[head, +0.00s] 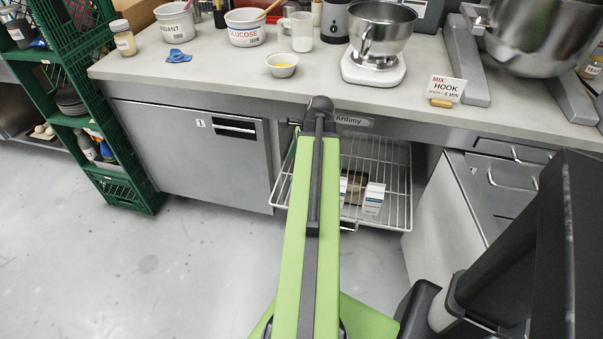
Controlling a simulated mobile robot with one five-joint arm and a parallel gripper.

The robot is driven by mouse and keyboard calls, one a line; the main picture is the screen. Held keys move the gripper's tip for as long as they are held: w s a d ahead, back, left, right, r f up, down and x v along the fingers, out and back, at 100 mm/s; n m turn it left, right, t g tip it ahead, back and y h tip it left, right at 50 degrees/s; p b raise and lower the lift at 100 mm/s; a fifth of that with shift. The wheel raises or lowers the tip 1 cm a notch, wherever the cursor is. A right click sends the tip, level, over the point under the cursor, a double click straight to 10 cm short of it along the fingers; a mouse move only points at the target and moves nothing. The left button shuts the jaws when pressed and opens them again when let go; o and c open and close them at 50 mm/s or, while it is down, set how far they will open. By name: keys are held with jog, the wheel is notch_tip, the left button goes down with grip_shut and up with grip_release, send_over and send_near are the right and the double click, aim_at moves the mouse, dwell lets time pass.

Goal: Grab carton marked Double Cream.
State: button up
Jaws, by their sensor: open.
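On a pulled-out wire rack (405,190) under the counter lie small cartons. One white carton with a blue band (374,195) is at the right of the group. A dark brown item (355,187) lies left of it, and a sliver of another pale carton (343,188) shows beside my arm. Their print is too small to read, so I cannot tell which is Double Cream. My green arm reaches forward over the left part of the rack and hides some of it. My gripper is not visible.
The steel cabinet (190,152) stands left of the rack, a steel unit (465,205) right of it. The counter (220,75) above holds tubs, a small bowl (282,65), a mixer (375,45) and a sign (446,88). Green crates (130,190) stand left. The floor (120,260) at left is clear.

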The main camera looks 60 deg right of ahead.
jog(key=s+d+r+m+t+p, duration=0.1)
jog(key=s+d+r+m, duration=0.1)
jog(key=s+d+m, duration=0.15)
jog(key=s+d+r+m+p, duration=0.1)
jog(key=s+d+r+m, duration=0.1)
jog(key=s, duration=0.3)
jog(key=shift+h, duration=0.3)
jog(key=b+x, duration=1.2)
jog(key=shift+w+f, duration=0.1)
jog(key=shift+f, duration=0.25)
jog(key=shift+w+a, duration=0.1)
jog(key=b+x, duration=0.4)
jog(key=x, duration=0.1)
jog(key=shift+w+b, duration=0.3)
jog(key=shift+b, duration=0.05)
jog(key=shift+r, duration=0.15)
grip_shut()
